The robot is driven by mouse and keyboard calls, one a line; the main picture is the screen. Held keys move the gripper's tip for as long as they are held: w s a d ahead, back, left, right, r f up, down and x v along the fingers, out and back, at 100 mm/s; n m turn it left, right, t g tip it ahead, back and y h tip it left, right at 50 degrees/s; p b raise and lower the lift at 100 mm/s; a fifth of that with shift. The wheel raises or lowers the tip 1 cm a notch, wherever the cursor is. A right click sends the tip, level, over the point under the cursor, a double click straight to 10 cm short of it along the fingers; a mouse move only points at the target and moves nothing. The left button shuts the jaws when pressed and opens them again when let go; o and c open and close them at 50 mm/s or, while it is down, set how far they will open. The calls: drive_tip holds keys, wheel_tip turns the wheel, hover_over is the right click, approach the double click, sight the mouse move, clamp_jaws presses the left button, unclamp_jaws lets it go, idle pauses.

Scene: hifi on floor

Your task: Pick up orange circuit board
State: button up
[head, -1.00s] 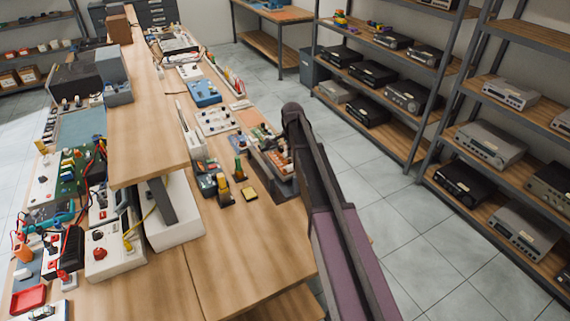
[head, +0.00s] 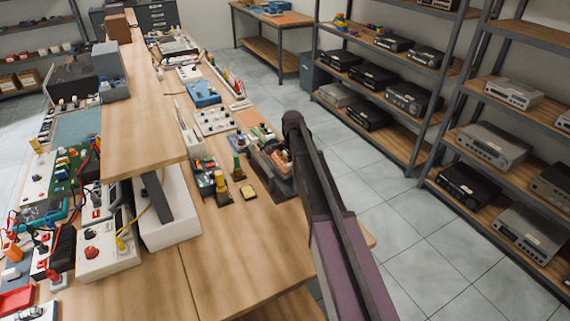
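An orange flat piece (head: 247,118) lies on the workbench beyond the elbow of my arm; it may be the orange circuit board, but it is too small to be sure. Another orange part (head: 281,156) sits among dark components beside my arm and is partly covered by it. My arm rises from the lower right, and its dark elbow stands in front of the bench's right edge.
The wooden workbench (head: 235,265) has bare room at its front right. A raised wooden shelf (head: 145,125) stands along its middle. Small boards with green and yellow parts (head: 221,186) stand near my arm. Metal racks with hifi units (head: 490,143) stand at the right, across open floor (head: 400,225).

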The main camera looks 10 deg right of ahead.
idle(0.5)
clamp_jaws()
drive_tip(key=shift+r, duration=0.25)
drive_tip(key=shift+s+r+p, duration=0.1)
drive_tip(key=shift+r+p, duration=1.6)
drive_tip(key=shift+p, duration=0.25)
drive_tip(key=s+a, duration=0.2)
drive_tip(key=s, duration=0.5)
drive_tip(key=s+a+r+p, duration=0.1)
drive_tip(key=s, duration=0.7)
drive_tip(key=shift+s+a, duration=0.2)
drive_tip(key=shift+a, duration=0.15)
drive_tip(key=shift+r, duration=0.25)
